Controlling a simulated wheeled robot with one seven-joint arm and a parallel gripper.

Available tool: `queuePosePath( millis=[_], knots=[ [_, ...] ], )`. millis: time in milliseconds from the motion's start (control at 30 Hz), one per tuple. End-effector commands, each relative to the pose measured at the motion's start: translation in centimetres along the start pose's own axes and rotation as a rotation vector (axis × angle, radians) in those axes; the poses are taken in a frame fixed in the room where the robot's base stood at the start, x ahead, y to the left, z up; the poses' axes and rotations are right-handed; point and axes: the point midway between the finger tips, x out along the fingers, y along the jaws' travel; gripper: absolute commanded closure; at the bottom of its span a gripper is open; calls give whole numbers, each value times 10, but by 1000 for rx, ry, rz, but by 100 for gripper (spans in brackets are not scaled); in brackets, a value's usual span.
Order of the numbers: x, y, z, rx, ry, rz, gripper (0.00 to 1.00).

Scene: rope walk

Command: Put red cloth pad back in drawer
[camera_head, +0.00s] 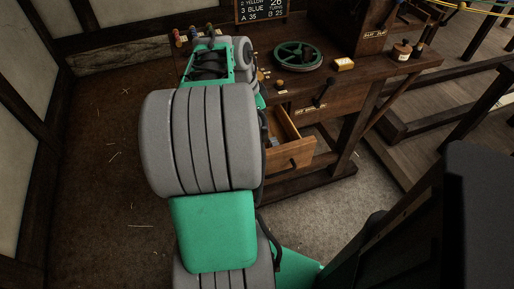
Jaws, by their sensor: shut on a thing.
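An open wooden drawer (292,150) sticks out from the front of the dark wooden bench, with a dark knob on its front. Its left part is hidden behind my grey and green arm, and small dark and grey things show inside it. I cannot make out a red cloth pad anywhere. My arm fills the left middle of the view and reaches to the bench. The fingers of my gripper do not show; they are hidden behind the arm links.
The bench (398,68) carries a green-rimmed wheel (298,56), a small yellow-orange block (344,64) and a brown pot (402,50). A dark lever (324,92) stands at its front edge above the drawer. Small coloured-topped items stand at its back left. Floor left of my arm is clear.

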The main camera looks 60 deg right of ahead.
Motion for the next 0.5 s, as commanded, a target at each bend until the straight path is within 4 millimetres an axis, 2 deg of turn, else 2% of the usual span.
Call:
queuePosePath(
  millis=[300, 500],
  knots=[
    [62, 1, 18, 13, -1, 6, 98],
    [88, 1, 26, 11, -1, 5, 98]
  ],
)
